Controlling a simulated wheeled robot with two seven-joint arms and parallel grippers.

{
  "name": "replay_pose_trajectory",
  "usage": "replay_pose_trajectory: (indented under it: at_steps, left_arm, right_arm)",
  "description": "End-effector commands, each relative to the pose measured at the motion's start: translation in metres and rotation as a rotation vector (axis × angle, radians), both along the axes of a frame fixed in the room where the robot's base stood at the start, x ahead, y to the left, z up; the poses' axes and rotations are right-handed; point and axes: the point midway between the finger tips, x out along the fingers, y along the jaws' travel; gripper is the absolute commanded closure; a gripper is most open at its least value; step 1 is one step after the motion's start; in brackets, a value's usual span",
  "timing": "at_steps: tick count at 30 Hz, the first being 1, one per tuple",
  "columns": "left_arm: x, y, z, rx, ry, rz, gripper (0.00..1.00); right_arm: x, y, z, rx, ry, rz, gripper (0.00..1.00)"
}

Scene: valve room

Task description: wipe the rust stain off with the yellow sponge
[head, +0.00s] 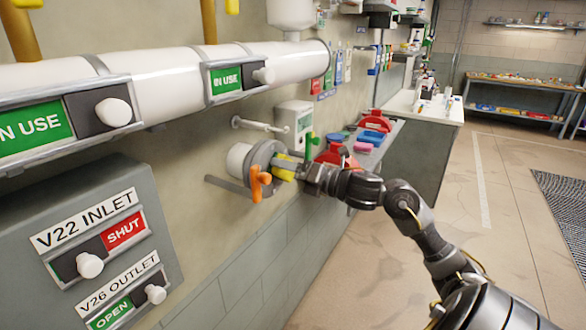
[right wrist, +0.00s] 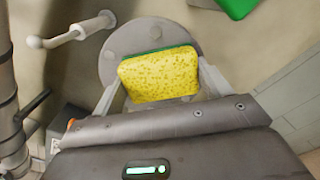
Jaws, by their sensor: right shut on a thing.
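The yellow sponge (head: 284,173) is held in my right gripper (head: 290,165), in front of a round grey flange (head: 262,160) on the wall pipe. In the right wrist view the sponge (right wrist: 160,78) sits between the two fingers, yellow side toward the camera, with a green edge along its top. Behind it the bolted grey flange (right wrist: 125,40) shows around the sponge. I cannot tell whether the sponge touches the flange. No rust stain is clearly visible; the sponge hides part of the flange. My left gripper is not in view.
An orange handle (head: 259,183) is close left of the gripper, and a green handle (head: 310,143) just right. A shelf with red and blue items (head: 372,138) stands behind. The floor at right is clear.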

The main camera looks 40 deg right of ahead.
Motion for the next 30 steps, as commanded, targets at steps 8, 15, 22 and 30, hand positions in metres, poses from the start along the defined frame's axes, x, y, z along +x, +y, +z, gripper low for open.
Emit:
replay_pose_trajectory:
  at_steps: [8,15,22,30]
  left_arm:
    - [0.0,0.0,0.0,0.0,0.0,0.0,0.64]
    - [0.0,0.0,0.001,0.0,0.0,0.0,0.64]
    - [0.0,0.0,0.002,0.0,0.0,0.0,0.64]
    - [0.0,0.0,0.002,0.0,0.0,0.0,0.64]
  right_arm:
    - [-0.005,0.02,0.0,0.0,0.0,0.001,0.42]
    - [-0.006,0.023,0.0,0.001,0.0,0.001,0.42]
    - [-0.011,0.043,0.0,0.001,-0.001,0.004,0.42]
    - [-0.015,0.058,0.0,0.001,0.0,0.003,0.42]
